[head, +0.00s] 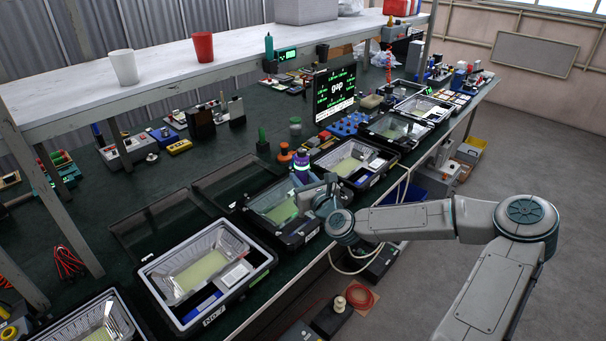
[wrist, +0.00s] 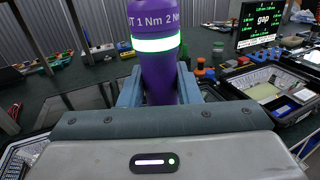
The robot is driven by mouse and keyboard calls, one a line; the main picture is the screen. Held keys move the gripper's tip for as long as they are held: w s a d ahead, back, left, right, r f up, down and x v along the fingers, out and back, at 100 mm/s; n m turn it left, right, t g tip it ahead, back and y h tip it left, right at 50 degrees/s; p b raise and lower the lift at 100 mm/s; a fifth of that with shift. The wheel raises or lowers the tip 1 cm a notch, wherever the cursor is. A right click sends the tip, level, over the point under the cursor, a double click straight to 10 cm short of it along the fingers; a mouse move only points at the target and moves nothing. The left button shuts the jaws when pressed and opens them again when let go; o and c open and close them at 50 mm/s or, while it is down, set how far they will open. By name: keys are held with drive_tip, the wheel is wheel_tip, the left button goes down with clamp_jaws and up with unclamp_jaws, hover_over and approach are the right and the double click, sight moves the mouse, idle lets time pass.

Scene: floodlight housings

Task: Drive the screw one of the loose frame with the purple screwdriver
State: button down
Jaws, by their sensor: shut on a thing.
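The purple screwdriver (head: 301,166) stands roughly upright in my gripper (head: 308,187). In the wrist view the purple screwdriver (wrist: 157,65) has a glowing white-green band and torque lettering, and the blue-grey fingers of my gripper (wrist: 158,92) are shut on its body. The tool is above the back right part of a floodlight housing with a dark frame (head: 258,207) on it. I cannot tell whether this is the loose frame. The screwdriver's tip and screw one are hidden or too small to see.
An open housing (head: 265,262) stands nearer on the bench, and another housing (head: 378,180) stands just beyond. A dark frame (head: 140,220) lies open behind the near housing. A black display reading "gap" (head: 335,90) stands behind. Small tools crowd the back under a white shelf (head: 160,88).

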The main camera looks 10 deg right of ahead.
drive_tip(key=shift+w+r, duration=0.15)
drive_tip(key=shift+r, duration=0.2)
drive_tip(key=shift+f, duration=0.1)
drive_tip(key=shift+f+b, duration=0.2)
drive_tip(key=shift+b, duration=0.15)
drive_tip(key=shift+f+b, duration=3.2)
drive_tip(key=shift+f, duration=0.5)
drive_tip(key=shift+s+f+b, duration=0.2)
drive_tip(key=shift+f+b, duration=0.6)
drive_tip(key=shift+f, duration=0.3)
drive_tip(key=shift+r, duration=0.15)
drive_tip(key=shift+w+r+p, duration=0.1)
drive_tip(key=shift+r+p, duration=3.2)
drive_tip(key=shift+r, duration=1.5)
